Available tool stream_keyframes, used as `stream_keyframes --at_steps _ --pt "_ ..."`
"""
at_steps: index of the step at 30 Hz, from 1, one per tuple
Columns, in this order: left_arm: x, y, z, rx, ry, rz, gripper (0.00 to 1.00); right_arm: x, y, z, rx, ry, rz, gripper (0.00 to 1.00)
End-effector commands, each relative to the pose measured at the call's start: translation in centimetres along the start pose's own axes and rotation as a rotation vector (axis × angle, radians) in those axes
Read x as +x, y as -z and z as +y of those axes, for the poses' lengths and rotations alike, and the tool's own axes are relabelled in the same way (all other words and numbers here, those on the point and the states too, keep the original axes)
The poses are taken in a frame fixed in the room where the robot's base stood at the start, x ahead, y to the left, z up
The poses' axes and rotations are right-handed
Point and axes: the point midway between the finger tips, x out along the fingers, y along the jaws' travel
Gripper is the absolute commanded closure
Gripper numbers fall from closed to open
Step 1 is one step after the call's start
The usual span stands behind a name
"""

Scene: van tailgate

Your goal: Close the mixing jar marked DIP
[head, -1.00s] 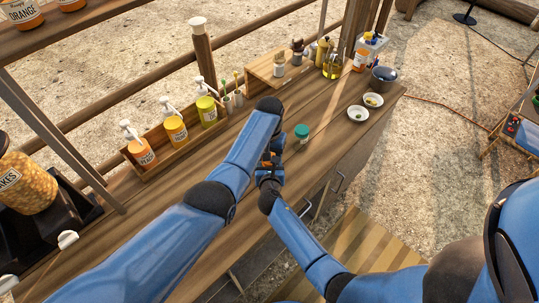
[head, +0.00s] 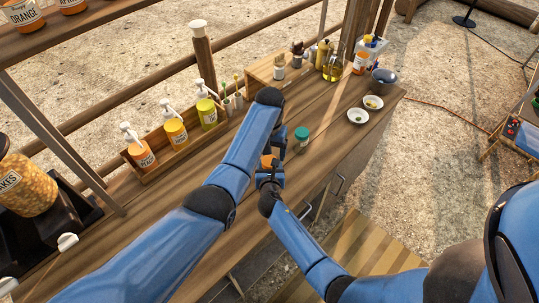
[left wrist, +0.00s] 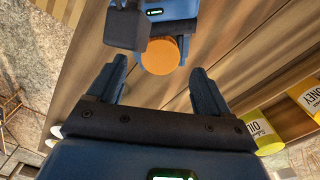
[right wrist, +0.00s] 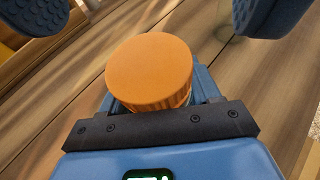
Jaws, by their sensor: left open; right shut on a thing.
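An orange round lid with a ribbed edge (right wrist: 150,72) is held in my right gripper (right wrist: 158,92), which is shut on it. In the head view the lid (head: 268,161) shows above the right gripper, over the front of the counter. I cannot tell whether a jar body is under it. My left gripper (left wrist: 159,68) is open, with its fingers apart and pointing toward the lid, holding nothing. In the head view the left forearm partly hides it. A small jar with a teal lid (head: 302,134) stands on the counter just right of the grippers. No DIP marking is readable.
Pump bottles (head: 175,130) stand in a wooden rack behind the left arm. Two small white bowls (head: 357,116) and a dark-lidded pot (head: 383,79) are at the right end of the counter (head: 330,125). Bottles and an oil jug (head: 332,68) stand at the back.

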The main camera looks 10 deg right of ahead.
Motion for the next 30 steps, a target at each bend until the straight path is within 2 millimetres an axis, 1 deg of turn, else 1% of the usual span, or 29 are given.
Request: stream_keyframes --at_steps 3,10,11,14,24,30 --pt "-0.5 0.0 -0.1 -0.001 0.000 0.001 0.21 0.0 0.1 0.0 -0.001 0.001 0.001 1.00" --pt "-0.5 0.0 -0.1 -0.001 0.001 0.001 0.21 0.0 0.1 0.0 -0.001 0.001 0.001 1.00" --pt "-0.5 0.0 -0.1 -0.002 0.001 0.001 0.25 0.0 0.1 0.0 -0.001 0.001 0.001 1.00" --pt "-0.8 0.0 -0.1 -0.020 0.001 0.002 0.25 0.0 0.1 0.0 -0.001 0.001 0.001 1.00" --pt "-3.7 0.1 -0.1 -0.252 0.001 0.001 0.25 0.0 0.1 0.0 -0.001 0.001 0.001 1.00" --pt "-4.0 0.1 -0.1 -0.286 0.001 0.001 0.25 0.0 0.1 0.0 -0.001 0.001 0.001 1.00"
